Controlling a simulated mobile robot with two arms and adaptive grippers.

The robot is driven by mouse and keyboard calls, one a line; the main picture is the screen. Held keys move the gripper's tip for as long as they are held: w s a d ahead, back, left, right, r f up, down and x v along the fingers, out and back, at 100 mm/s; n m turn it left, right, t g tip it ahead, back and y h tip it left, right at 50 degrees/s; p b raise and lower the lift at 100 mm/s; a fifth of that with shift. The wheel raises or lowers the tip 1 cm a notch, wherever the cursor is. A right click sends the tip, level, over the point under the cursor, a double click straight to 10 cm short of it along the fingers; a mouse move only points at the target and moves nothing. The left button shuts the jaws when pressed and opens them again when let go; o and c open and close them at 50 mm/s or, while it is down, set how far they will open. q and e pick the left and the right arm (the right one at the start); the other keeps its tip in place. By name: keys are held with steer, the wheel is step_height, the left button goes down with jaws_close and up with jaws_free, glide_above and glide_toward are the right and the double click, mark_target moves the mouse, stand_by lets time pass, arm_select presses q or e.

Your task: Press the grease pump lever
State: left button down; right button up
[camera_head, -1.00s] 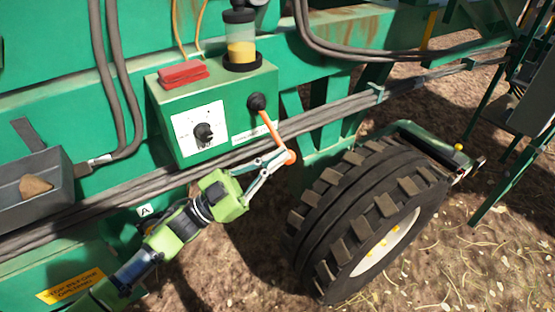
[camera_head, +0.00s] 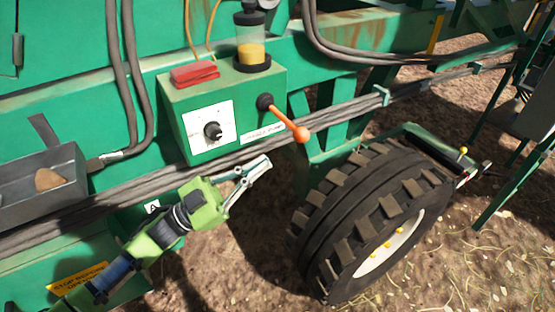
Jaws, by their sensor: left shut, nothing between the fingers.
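The grease pump lever (camera_head: 285,121) is an orange rod with a round orange knob and a black pivot on the front of a green box (camera_head: 237,116). It slants down and to the right. A clear reservoir (camera_head: 250,40) with yellow grease stands on top of the box. My left gripper (camera_head: 266,163) is shut and empty, below and to the left of the knob and apart from it. My right gripper is not in view.
The box has a black dial (camera_head: 212,130) on a white plate and a red block (camera_head: 195,74) on top. Grey cables (camera_head: 80,207) run below it. A large tyre (camera_head: 368,213) stands at the lower right. A grey tray (camera_head: 40,185) holding a brown lump is at left.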

arm_select(q)
steer(key=v, duration=0.3)
steer(key=shift+s+a+b, duration=0.15)
steer(key=shift+s+b, duration=0.05)
steer(key=shift+b, duration=0.15)
stand_by(1.3)
